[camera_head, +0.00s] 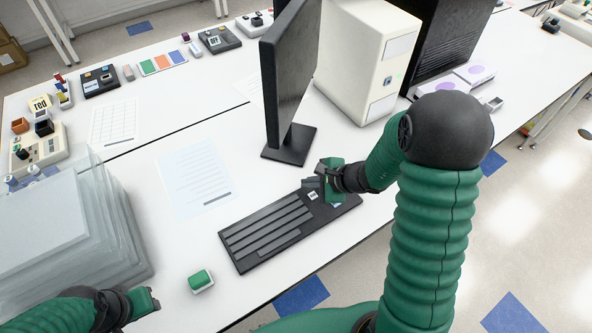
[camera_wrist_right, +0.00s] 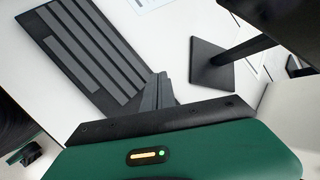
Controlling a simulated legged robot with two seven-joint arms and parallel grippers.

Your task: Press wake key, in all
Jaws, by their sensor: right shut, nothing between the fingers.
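A black keyboard (camera_head: 265,232) with grey key rows lies on the white table in front of a monitor. It also shows in the right wrist view (camera_wrist_right: 85,50). Near its right end is a small white-marked key (camera_head: 313,195). I cannot read whether it is the wake key. My right gripper (camera_head: 312,184) is over the keyboard's right end, fingers shut and empty. Its fingertips (camera_wrist_right: 158,88) appear beside the keyboard's end in the wrist view; contact cannot be told. My left gripper (camera_head: 151,297) is low at the left, away from the keyboard; its fingers are unclear.
The monitor (camera_head: 285,80) stands behind the keyboard, with a white computer tower (camera_head: 365,60) to its right. A green button block (camera_head: 201,281) sits near the front edge. Stacked translucent sheets (camera_head: 60,235) stand at left. Papers (camera_head: 195,175) lie left of the keyboard.

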